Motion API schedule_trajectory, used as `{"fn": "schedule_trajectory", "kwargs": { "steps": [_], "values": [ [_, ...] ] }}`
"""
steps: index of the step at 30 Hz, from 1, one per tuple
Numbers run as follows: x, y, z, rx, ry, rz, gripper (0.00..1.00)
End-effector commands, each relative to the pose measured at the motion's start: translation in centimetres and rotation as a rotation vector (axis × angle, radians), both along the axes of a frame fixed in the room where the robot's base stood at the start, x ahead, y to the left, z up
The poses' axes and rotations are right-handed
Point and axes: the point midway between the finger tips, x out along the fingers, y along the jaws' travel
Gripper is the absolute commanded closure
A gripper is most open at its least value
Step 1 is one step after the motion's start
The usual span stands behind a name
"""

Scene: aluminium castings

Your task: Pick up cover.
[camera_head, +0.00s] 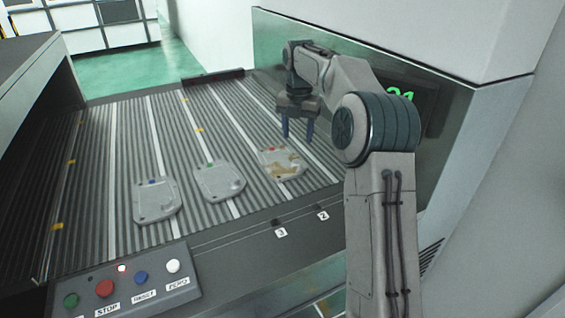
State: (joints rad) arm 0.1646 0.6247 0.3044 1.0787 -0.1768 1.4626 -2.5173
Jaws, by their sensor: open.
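Three flat, light grey cast covers lie in a row on the ribbed belt. The left cover (154,203) has a blue mark at its top edge. The middle cover (219,182) has a green mark. The right cover (283,164) has a red mark and brownish patches on its surface. My gripper (298,134) is open and empty, with its two bluish fingers pointing down. In the picture it is just above the right cover's far edge, and it appears apart from it. The exact height of the fingers over the belt is hard to tell.
The ribbed conveyor (92,190) has white strips and free room left of and behind the covers. A control panel (125,284) with coloured buttons stands at the front left. A metal-clad wall (268,40) bounds the right side. A dark bar (212,76) closes the far end.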

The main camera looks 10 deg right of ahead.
Motion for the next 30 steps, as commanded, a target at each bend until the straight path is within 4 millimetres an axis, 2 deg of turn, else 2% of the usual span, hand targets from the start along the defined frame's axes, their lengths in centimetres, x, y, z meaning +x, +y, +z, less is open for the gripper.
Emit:
{"fn": "schedule_trajectory", "kwargs": {
  "steps": [3,6,14,21,24,30],
  "values": [
    [-0.1,0.0,-2.3,0.000,0.004,-0.002,0.48],
    [0.0,0.0,-3.6,-0.001,0.003,-0.002,0.48],
    [0.0,0.0,-5.5,0.000,0.004,-0.002,0.48],
    [0.2,0.0,-9.0,0.000,0.001,-0.002,0.48],
    [0.2,0.0,-9.7,0.000,0.001,-0.002,0.48],
    [0.2,0.0,-9.8,0.000,-0.001,-0.002,0.48]
  ]
}}
